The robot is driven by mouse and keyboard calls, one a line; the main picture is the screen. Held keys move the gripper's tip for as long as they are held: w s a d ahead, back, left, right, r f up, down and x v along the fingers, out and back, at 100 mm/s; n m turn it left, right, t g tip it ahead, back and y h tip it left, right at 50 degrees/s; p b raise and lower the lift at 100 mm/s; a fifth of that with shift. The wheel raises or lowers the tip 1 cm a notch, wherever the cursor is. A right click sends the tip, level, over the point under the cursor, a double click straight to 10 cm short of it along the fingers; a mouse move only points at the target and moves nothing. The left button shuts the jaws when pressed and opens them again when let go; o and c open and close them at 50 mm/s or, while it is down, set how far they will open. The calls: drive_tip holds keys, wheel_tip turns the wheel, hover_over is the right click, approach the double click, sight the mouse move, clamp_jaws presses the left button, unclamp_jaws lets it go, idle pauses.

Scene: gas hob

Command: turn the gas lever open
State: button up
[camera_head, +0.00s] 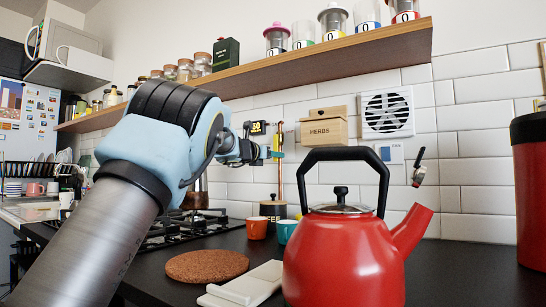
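A thin vertical pipe (279,184) runs down the tiled wall behind the counter, with a small yellow and teal fitting (277,154) on it that looks like the gas lever. Its exact angle is too small to read. My gripper (266,152) is at the end of my arm, close to the left of this fitting. Whether it touches the fitting cannot be told. The fingers are tiny and partly hidden by my wrist, so their opening cannot be made out.
A red kettle (343,258) stands in the right foreground. A cork mat (207,265), a white dish (243,285) and orange (257,228) and teal (286,231) cups lie on the dark counter. The gas hob (190,228) is behind my arm. A wooden shelf (330,68) hangs above.

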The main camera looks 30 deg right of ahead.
drive_tip(key=b+v, duration=0.1)
drive_tip(key=v, duration=0.9)
drive_tip(key=shift+s+a+b, duration=0.25)
drive_tip(key=shift+a+b, duration=0.1)
drive_tip(key=shift+b, duration=0.05)
